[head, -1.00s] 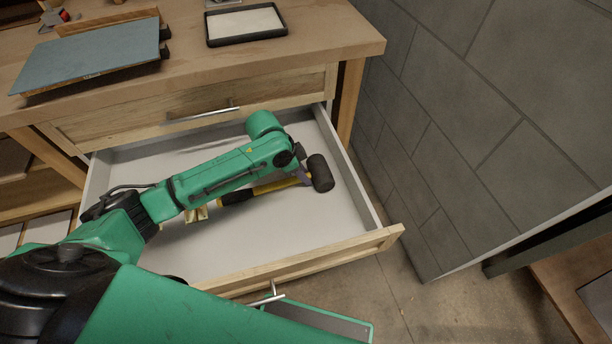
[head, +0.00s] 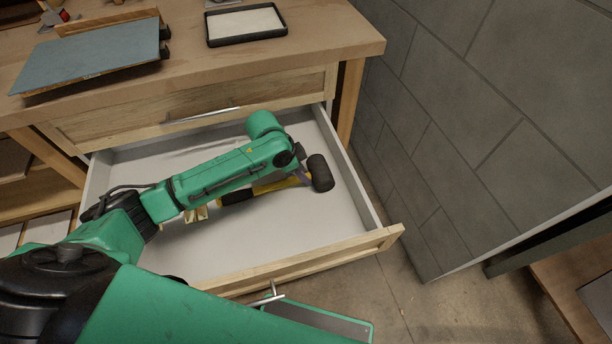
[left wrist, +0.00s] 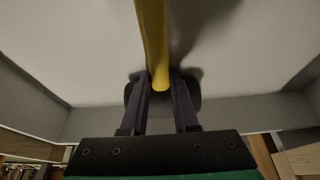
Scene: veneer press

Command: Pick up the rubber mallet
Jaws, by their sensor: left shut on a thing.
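The rubber mallet has a black head (head: 320,173) and a yellow handle with a dark grip (head: 237,197). It lies in the open drawer (head: 230,240), its head toward the right side. My left gripper (head: 302,176) reaches down at the handle close to the head, partly hidden by my arm. In the left wrist view, the yellow handle (left wrist: 152,40) runs between the two fingers of my left gripper (left wrist: 161,88), which are shut on it. The black head shows behind the fingers. I cannot tell whether the mallet is clear of the drawer floor. My right gripper is not in view.
Small brass-coloured pieces (head: 196,214) lie in the drawer beside the handle grip. The bench top (head: 330,35) above holds a black-rimmed tray (head: 284,32) and a blue-grey board (head: 90,55). A grey block wall (head: 480,110) stands to the right.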

